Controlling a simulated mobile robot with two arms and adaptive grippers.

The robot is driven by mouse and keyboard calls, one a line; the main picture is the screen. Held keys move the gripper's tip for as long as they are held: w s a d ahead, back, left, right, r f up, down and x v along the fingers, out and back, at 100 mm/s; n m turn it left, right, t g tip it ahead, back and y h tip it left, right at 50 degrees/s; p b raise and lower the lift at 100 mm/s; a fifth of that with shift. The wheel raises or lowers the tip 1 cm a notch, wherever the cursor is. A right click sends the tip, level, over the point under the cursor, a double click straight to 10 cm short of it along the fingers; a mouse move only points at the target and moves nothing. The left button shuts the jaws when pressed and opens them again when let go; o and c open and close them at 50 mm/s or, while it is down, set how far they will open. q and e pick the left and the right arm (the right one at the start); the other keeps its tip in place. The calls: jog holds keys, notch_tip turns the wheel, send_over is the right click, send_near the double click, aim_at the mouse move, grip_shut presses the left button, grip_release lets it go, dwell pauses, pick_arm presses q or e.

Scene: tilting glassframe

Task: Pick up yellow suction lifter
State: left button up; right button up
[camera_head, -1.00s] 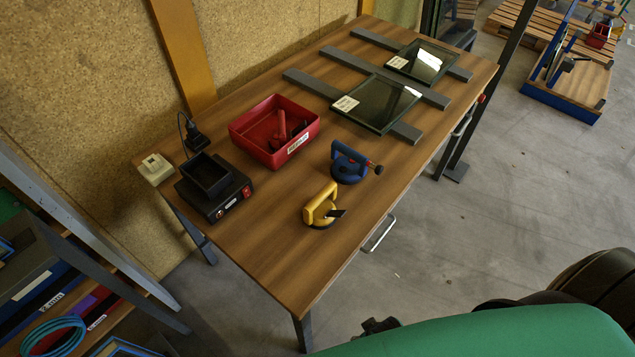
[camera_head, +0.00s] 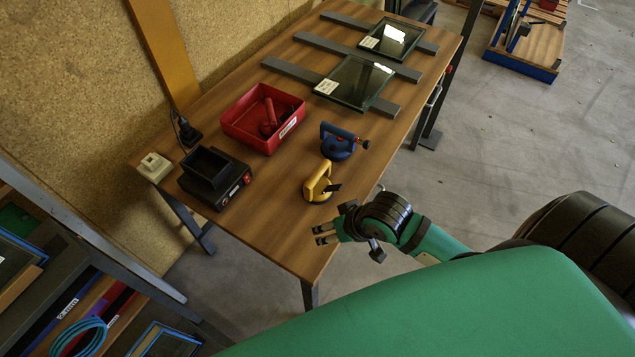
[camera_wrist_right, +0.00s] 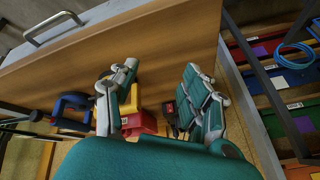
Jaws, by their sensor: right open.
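The yellow suction lifter (camera_head: 316,186) stands on the wooden table (camera_head: 270,225) near its front edge. In the right wrist view, part of it (camera_wrist_right: 131,101) shows behind my finger, and the rest is hidden. My right gripper (camera_head: 318,236) is at the table's front edge, below the lifter in the head view, apart from it. It is open and empty, and its two green and grey fingers (camera_wrist_right: 160,85) stand apart in the right wrist view. My left gripper is not in view.
A blue suction lifter (camera_head: 338,146) stands just beyond the yellow one. A red bin (camera_head: 250,135) and a black device (camera_head: 215,180) stand to the left. Framed glass panes (camera_head: 355,82) lie on grey bars at the back.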

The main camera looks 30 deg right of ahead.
jog(key=w+d+r+m+y, duration=0.1)
jog(key=w+d+r+m, duration=0.3)
jog(key=w+r, duration=0.1)
jog(key=m, duration=0.7)
send_near(321, 171)
jog(key=shift+t, duration=0.3)
jog(key=x, duration=0.2)
jog(key=p+x, duration=0.1)
jog(key=x, duration=0.1)
jog(key=p+x, duration=0.1)
jog(key=shift+s+f, duration=0.15)
jog(key=shift+f, duration=0.4)
jog(key=shift+p+x, duration=0.85)
jog(key=shift+x, duration=1.85)
grip_shut()
jog(key=shift+r, duration=0.15)
